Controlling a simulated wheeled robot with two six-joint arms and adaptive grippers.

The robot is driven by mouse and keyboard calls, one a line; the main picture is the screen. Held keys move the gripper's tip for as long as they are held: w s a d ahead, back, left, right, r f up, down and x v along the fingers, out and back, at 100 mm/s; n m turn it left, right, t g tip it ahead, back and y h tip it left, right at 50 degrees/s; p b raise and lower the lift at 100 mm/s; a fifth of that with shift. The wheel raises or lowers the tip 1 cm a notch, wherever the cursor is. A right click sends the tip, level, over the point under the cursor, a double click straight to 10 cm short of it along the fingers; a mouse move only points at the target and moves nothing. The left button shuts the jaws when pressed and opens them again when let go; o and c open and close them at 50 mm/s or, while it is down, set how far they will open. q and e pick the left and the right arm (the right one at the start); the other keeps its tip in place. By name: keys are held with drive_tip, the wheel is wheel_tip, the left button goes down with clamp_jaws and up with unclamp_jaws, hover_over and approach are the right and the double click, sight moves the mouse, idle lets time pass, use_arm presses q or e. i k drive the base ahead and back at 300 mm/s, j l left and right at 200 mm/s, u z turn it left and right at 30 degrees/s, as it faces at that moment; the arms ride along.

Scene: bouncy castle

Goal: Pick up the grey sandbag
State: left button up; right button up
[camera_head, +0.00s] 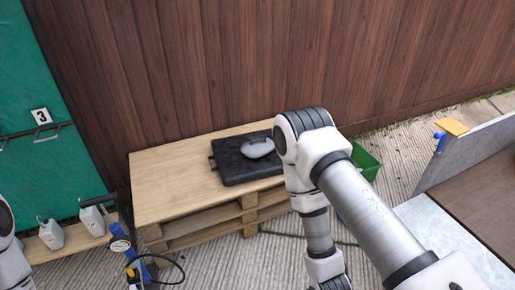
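A small rounded grey bag, which looks like the grey sandbag (257,148), lies on a black flat case (234,169) on top of a wooden pallet stack (165,186). Its right end is close to or partly behind my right arm in the picture. My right arm comes in from the lower right, bends at the elbow in front of the pallets and points down. Its gripper is below the bottom edge of the picture. Only a piece of my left arm shows at the left edge, and its gripper is out of view.
A brown wooden fence stands right behind the pallets. A green crate (366,162) is at their right, partly behind my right arm. Grey canisters (50,234) and a blue pump (122,246) with a black hose stand at left. A grey-walled table (470,160) is at right.

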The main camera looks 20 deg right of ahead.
sight(259, 146)
drive_tip(key=i+l+z, duration=0.15)
drive_tip(key=z, duration=0.3)
drive_tip(key=i+z, duration=0.2)
drive_tip(key=z, duration=0.3)
drive_tip(key=i+z, duration=0.25)
drive_tip(key=z, duration=0.2)
drive_tip(key=i+j+z, duration=0.15)
drive_tip(key=i, duration=0.35)
drive_tip(key=i+j+z, duration=0.1)
drive_tip(key=i+j, duration=0.15)
drive_tip(key=i, duration=0.25)
